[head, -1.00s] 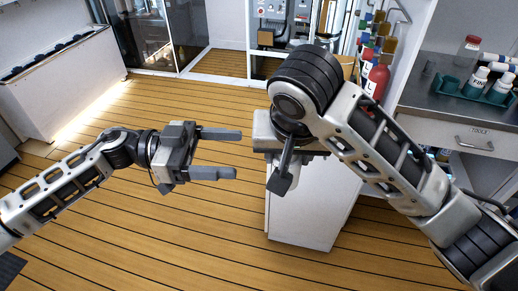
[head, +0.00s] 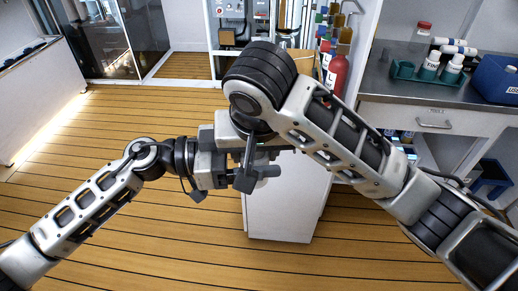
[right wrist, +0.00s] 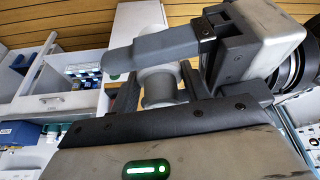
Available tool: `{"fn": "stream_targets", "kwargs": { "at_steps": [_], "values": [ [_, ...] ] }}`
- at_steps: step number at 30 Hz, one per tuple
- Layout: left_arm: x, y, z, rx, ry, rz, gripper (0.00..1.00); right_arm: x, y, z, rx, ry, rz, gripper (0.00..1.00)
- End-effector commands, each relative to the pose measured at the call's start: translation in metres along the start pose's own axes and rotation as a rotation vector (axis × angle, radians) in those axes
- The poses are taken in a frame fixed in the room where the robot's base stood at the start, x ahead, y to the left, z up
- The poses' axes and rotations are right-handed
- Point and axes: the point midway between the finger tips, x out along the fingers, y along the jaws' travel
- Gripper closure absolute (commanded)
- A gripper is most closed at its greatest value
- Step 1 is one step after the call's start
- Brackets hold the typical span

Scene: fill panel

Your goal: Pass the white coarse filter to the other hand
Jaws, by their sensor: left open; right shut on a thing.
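The white coarse filter (right wrist: 160,86) is a pale spool-shaped piece. In the right wrist view it stands between the two dark fingers of my right gripper (right wrist: 158,92), which is shut on it. In the head view only a little of the filter (head: 261,182) shows below the fingers, and my right arm hides most of the grip. My left gripper (head: 262,165) is open and has come in from the left, its fingers at the filter. In the right wrist view one grey left finger (right wrist: 150,52) crosses just in front of the filter's upper part. I cannot tell whether it touches.
A white cabinet (head: 285,210) stands below and behind the grippers. At the right is a counter (head: 385,105) with a green bottle tray (head: 405,72) and a blue bin (head: 495,80). A red extinguisher (head: 336,75) stands behind. The wooden floor at left is clear.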

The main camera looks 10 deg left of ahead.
Motion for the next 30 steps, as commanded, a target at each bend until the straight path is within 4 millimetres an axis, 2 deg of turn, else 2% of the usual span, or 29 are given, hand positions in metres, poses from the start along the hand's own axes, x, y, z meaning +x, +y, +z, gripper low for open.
{"fn": "stream_targets", "kwargs": {
  "at_steps": [4,5,9,10,12,13,15,26,30],
  "values": [
    [0.000,0.000,0.000,0.000,0.000,0.000,0.29,0.000,0.000,0.000,0.000,0.001,0.000,0.78],
    [0.000,0.000,0.000,0.000,0.000,0.000,0.32,0.000,0.000,0.000,0.000,0.001,0.000,0.78],
    [0.000,0.000,0.000,0.000,0.000,0.001,0.71,0.000,0.000,0.000,0.000,0.001,0.000,0.78],
    [0.000,0.000,0.000,0.000,0.000,0.001,0.78,0.000,0.000,0.000,0.000,0.001,0.000,0.78],
    [0.000,0.001,0.000,0.000,0.000,0.002,0.78,0.000,0.000,-0.001,0.001,0.002,0.000,0.78],
    [0.000,0.001,0.000,0.000,0.001,0.003,0.78,0.000,0.000,-0.001,0.001,0.001,0.000,0.46],
    [0.000,0.001,-0.001,0.000,0.001,0.003,0.78,0.000,0.000,-0.001,0.001,0.001,0.000,0.28],
    [0.001,0.001,-0.001,0.000,0.002,0.003,0.78,-0.001,-0.002,0.000,-0.003,0.002,-0.006,0.28],
    [0.001,0.001,-0.001,0.000,0.002,0.003,0.78,-0.011,-0.003,-0.001,-0.006,0.008,-0.010,0.28]
  ]
}}
